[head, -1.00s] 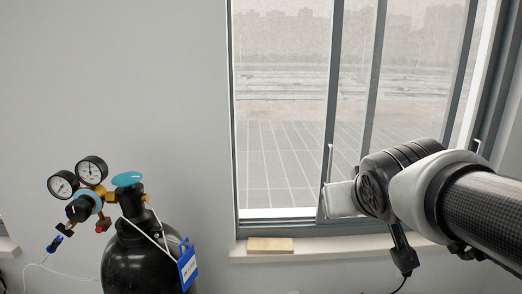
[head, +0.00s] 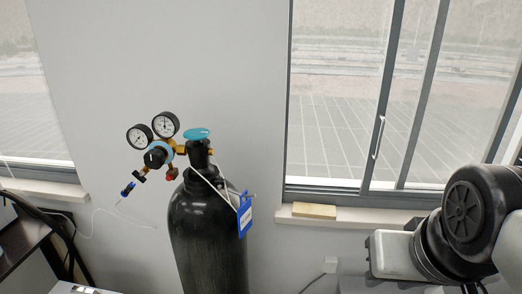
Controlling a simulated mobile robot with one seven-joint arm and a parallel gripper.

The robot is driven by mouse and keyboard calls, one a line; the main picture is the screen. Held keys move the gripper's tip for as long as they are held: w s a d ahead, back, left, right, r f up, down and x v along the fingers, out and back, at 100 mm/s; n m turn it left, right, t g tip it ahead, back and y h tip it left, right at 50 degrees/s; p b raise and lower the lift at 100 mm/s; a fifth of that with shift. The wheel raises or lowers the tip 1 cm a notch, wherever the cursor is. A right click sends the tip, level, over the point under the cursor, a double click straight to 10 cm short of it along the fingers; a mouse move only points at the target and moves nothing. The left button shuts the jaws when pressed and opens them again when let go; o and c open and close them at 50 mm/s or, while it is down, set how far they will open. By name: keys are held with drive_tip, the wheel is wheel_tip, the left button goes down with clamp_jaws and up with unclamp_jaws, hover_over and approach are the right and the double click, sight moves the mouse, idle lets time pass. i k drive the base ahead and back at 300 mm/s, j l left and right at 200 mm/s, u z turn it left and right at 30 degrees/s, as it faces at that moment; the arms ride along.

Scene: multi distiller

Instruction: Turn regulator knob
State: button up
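The regulator knob (head: 155,157) is a black round knob with a light blue ring behind it. It sits below two white-faced gauges (head: 152,129) on the brass regulator. The regulator is joined to the neck of a tall black gas cylinder (head: 208,240). A flat teal valve handwheel (head: 197,134) tops the cylinder. My arm (head: 463,215) shows at the lower right, well apart from the knob. My gripper's fingers are not in view.
A blue tag (head: 244,215) hangs on the cylinder's right side. A window with a sill (head: 360,216) is behind my arm, with a wooden block (head: 314,211) on it. A dark table (head: 28,240) stands at the lower left.

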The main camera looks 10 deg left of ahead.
sight(154, 159)
drive_tip(key=k+j+u, duration=0.15)
drive_tip(key=u, duration=0.65)
drive_tip(key=i+l+u, duration=0.15)
drive_tip(key=u, duration=0.25)
drive_tip(key=i+l+u, duration=0.25)
drive_tip(key=u, duration=0.15)
